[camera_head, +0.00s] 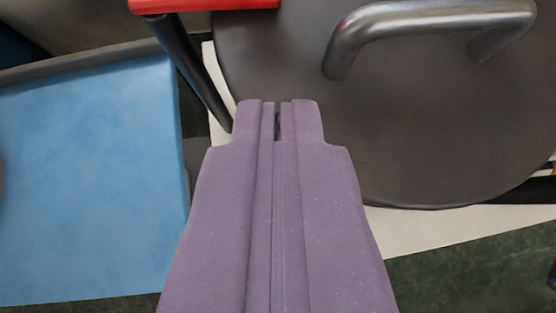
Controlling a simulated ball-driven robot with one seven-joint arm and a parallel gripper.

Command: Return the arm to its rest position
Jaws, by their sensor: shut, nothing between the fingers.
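My gripper (277,104) is purple and reaches up from the bottom middle of the view. Its two fingers lie side by side with only a thin slit between them, and nothing is held. Its tip appears in front of the lower left edge of a dark grey rounded surface (430,120). I cannot tell how far apart they are.
A silver bar handle (435,20) arches over the grey surface. A red piece (200,5) is at the top, with a dark post (188,70) below it. A blue panel (90,180) is at left. Pale flooring (430,228) and dark green floor (470,280) show at lower right.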

